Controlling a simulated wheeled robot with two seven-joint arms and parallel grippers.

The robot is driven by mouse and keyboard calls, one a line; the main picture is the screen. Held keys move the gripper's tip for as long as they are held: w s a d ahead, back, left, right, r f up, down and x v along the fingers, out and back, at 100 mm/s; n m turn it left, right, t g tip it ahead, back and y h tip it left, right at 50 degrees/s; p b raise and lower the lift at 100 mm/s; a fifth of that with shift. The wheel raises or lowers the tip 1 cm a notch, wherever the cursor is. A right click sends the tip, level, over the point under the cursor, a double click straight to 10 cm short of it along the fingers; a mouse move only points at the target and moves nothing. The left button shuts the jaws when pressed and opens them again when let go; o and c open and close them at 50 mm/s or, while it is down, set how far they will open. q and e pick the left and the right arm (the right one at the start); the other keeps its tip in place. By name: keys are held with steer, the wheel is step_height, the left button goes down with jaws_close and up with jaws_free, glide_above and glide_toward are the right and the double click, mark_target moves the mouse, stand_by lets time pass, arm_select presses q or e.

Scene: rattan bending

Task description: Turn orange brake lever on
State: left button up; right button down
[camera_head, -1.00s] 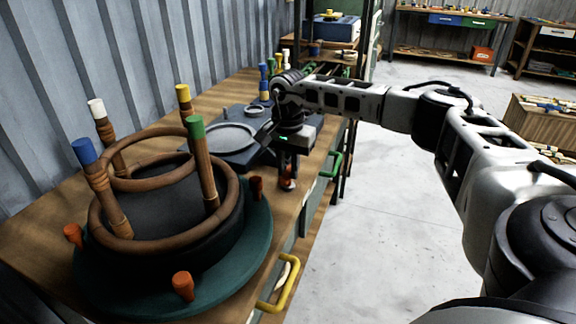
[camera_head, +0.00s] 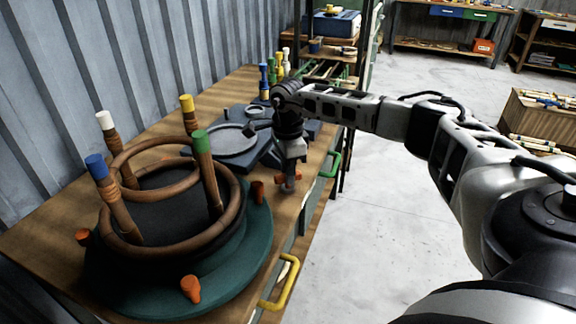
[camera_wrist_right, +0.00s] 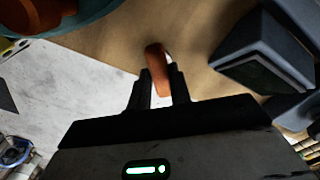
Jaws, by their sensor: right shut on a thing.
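The orange brake lever (camera_wrist_right: 156,62) shows in the right wrist view as a short, curved orange piece between the two dark fingers. My right gripper (camera_wrist_right: 160,82) is shut on it. In the head view the right gripper (camera_head: 289,180) points down at the table's right edge, just right of the green turntable. Small orange parts of the lever (camera_head: 279,177) show beside the fingertips there, the rest hidden by the gripper. My left gripper is not in view.
The green round base (camera_head: 240,262) carries a black form, bent rattan rings (camera_head: 230,225), posts with coloured caps and several orange pegs (camera_head: 191,289). Grey plates (camera_head: 230,138) lie behind. Yellow (camera_head: 282,287) and green (camera_head: 331,164) handles stick out from the bench front.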

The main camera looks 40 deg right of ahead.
steer(key=shift+r+m+p, duration=0.15)
steer(key=shift+m+p, duration=0.15)
steer(key=shift+m, duration=0.7)
steer(key=m+p, duration=0.1)
steer(key=m, duration=0.1)
steer(key=shift+m, duration=1.3)
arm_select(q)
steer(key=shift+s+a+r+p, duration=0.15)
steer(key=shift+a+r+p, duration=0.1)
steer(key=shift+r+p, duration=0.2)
arm_select(e)
steer(key=shift+m, duration=0.6)
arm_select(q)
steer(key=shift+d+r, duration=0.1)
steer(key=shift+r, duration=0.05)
arm_select(e)
steer(key=c, duration=1.3)
jaws_free()
arm_select(q)
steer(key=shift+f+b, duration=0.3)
steer(key=shift+b, duration=0.2)
arm_select(e)
step_height(320, 180, up, 16)
steer(key=shift+f, duration=0.1)
